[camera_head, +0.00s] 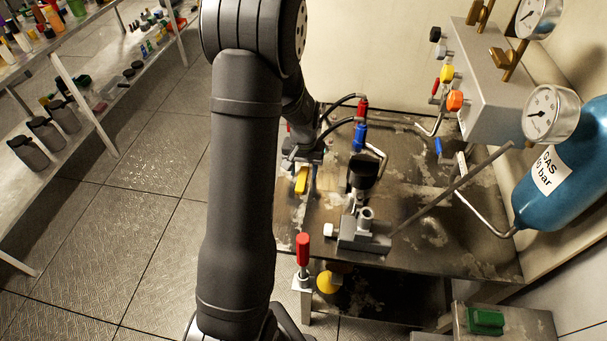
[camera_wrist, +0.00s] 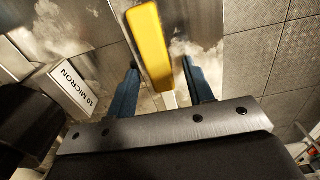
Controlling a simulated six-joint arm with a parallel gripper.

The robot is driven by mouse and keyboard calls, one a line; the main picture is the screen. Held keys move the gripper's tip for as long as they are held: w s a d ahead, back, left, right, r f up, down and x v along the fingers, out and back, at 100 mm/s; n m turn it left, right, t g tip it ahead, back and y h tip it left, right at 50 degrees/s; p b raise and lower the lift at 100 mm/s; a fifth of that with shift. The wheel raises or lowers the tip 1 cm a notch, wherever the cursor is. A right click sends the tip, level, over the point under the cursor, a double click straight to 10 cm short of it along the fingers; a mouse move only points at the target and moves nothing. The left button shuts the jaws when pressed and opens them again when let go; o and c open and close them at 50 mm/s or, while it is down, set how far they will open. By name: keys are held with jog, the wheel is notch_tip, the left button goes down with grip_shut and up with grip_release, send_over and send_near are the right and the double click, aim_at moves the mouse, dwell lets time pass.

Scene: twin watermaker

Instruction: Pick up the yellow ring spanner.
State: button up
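The yellow ring spanner (camera_wrist: 150,42) shows in the wrist view as a long yellow bar with a pale metal part at its lower end. My gripper (camera_wrist: 160,67) has its two blue fingers apart, one on each side of the bar. A gap shows between the bar and each finger. In the head view, the yellow piece (camera_head: 302,180) is at the left edge of the dark bench, just below my gripper (camera_head: 312,168). My arm hides part of that area. The spanner's ring end cannot be made out.
The worn bench (camera_head: 430,225) carries a grey clamp block (camera_head: 362,238) and hoses with red and blue fittings (camera_head: 360,137). A red-handled valve (camera_head: 303,250) stands at its front left. A blue gas cylinder (camera_head: 565,165) is at right. A white "10 MICRON" label (camera_wrist: 72,90) is left of my fingers.

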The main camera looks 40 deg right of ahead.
aim_at(307, 174)
grip_shut()
jog(key=shift+r, duration=0.1)
jog(key=shift+r, duration=0.5)
jog(key=r, duration=0.2)
jog(key=s+r, duration=0.1)
jog(key=shift+d+r, duration=0.2)
jog(key=shift+r, duration=0.15)
jog(key=s+d+r, duration=0.2)
jog(key=s+r, duration=0.4)
jog(key=s, duration=0.4)
jog(key=shift+s+d, duration=0.15)
jog(key=shift+s, duration=0.05)
jog(key=shift+r, duration=0.1)
